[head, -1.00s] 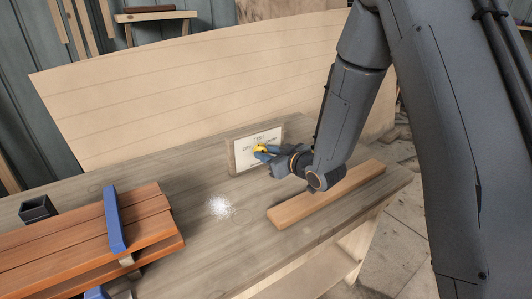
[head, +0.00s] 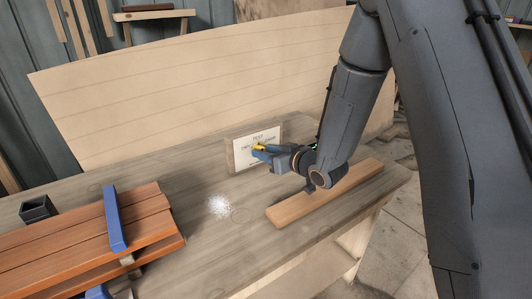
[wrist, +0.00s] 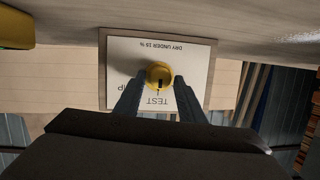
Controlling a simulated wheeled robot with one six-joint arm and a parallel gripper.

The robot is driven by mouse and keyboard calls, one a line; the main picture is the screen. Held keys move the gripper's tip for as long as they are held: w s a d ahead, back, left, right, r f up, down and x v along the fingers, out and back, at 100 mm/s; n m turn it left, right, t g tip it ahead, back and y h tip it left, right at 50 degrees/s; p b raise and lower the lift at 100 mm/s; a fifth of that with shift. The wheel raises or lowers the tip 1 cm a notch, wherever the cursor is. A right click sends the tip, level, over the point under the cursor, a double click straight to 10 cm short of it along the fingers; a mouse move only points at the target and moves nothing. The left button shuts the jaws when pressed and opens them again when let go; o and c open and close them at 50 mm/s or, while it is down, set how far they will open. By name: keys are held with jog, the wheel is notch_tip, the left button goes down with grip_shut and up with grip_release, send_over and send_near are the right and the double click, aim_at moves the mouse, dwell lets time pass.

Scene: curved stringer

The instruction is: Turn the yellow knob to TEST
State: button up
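The yellow knob (wrist: 159,74) sits on a white label panel (wrist: 125,58), seen upside down in the wrist view. A dark mark on the knob faces the word TEST at the lower side of the label. My gripper (wrist: 160,80) has one dark finger on each side of the knob, with the tips level with it. Whether the fingers press on it I cannot tell. In the head view the knob (head: 258,146) is a small yellow patch, partly hidden by my gripper (head: 262,152), in front of the panel (head: 243,153).
The panel stands on a grey wooden bench (head: 190,185) before a tall pale planked board (head: 200,85). A loose wooden bar (head: 310,200) lies below my wrist. Orange-brown planks (head: 70,235) with a blue clamp (head: 115,220) lie at left, near a dark box (head: 37,208).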

jog(key=shift+o, duration=0.9)
jog(key=b+v, duration=0.1)
jog(key=v, duration=0.6)
jog(key=shift+s+d+r, duration=0.15)
jog(key=shift+s+d, duration=0.1)
jog(key=shift+s, duration=0.05)
